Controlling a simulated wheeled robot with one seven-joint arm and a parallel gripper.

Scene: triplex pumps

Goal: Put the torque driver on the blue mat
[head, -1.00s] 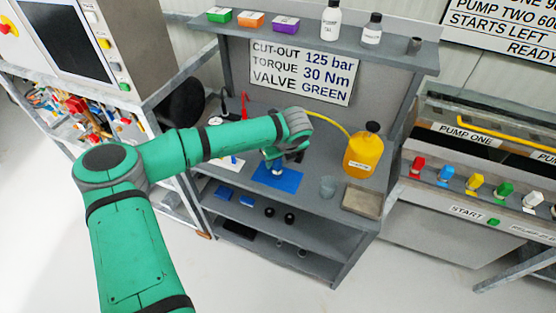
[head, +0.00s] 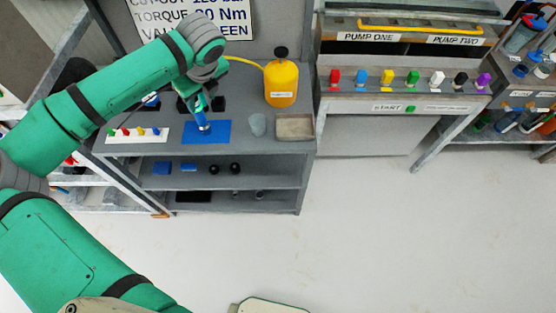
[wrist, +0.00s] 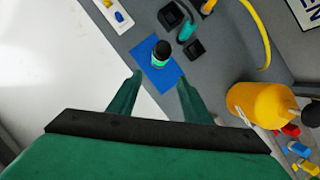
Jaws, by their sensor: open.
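The torque driver (wrist: 160,54), with a round black end and a teal band, stands on the blue mat (wrist: 150,78). In the wrist view my gripper (wrist: 160,82) is open. Its two green fingers are spread, with the driver beyond their tips and seen between them. I see no finger touching it. The driver's lower end is hidden in the wrist view.
Black blocks (wrist: 196,49) stand behind the mat. A white board with coloured pegs (head: 137,136) lies to the left. The bench's front edge is close to the mat.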

